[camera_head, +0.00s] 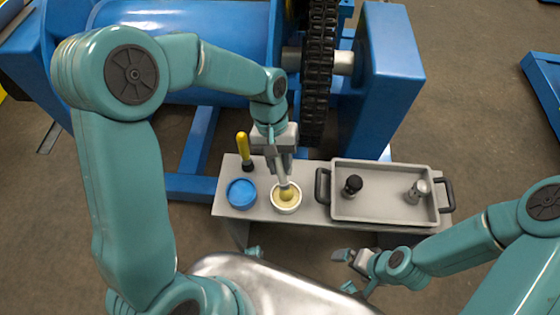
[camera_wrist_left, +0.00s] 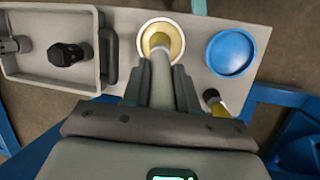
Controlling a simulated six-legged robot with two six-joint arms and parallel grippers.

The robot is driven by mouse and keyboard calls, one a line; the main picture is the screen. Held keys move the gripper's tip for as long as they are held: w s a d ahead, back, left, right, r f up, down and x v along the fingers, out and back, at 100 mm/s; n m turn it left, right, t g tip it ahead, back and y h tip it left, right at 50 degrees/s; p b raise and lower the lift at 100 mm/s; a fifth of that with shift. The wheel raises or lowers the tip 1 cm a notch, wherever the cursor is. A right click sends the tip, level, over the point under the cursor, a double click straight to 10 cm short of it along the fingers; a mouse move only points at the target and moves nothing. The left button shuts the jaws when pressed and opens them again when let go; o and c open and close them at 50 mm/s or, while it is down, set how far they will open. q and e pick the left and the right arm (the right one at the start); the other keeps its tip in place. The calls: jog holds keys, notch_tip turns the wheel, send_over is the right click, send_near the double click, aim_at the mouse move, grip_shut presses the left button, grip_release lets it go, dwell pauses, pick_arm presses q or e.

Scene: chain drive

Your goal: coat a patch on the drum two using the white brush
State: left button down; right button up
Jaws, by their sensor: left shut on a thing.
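My left gripper (camera_head: 284,168) is shut on a pale brush (camera_head: 285,180), held nearly upright. Its lower end is inside a small white pot (camera_head: 286,207) with pale yellow contents. In the left wrist view the brush handle (camera_wrist_left: 162,82) runs from between the fingers (camera_wrist_left: 160,92) into the pot (camera_wrist_left: 148,40); its bristles are hard to make out. A large blue drum (camera_head: 230,35) lies behind the bench, partly hidden by my left arm; no label shows which drum it is. My right gripper (camera_head: 350,257) is near the bench's front edge, away from the pot; its jaws are unclear.
A round blue lid (camera_head: 242,193) lies left of the pot on the grey bench (camera_head: 308,222). A yellow-handled tool (camera_head: 243,150) stands behind it. A grey tray (camera_head: 385,212) with a black-knobbed item (camera_head: 352,186) and a metal piece (camera_head: 418,191) sits right. A black chain (camera_head: 318,80) rises behind.

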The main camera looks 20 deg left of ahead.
aim_at(280, 155)
pick_arm(q)
notch_tip(280, 155, up, 7)
jog(key=p, duration=0.6)
dwell(0.7)
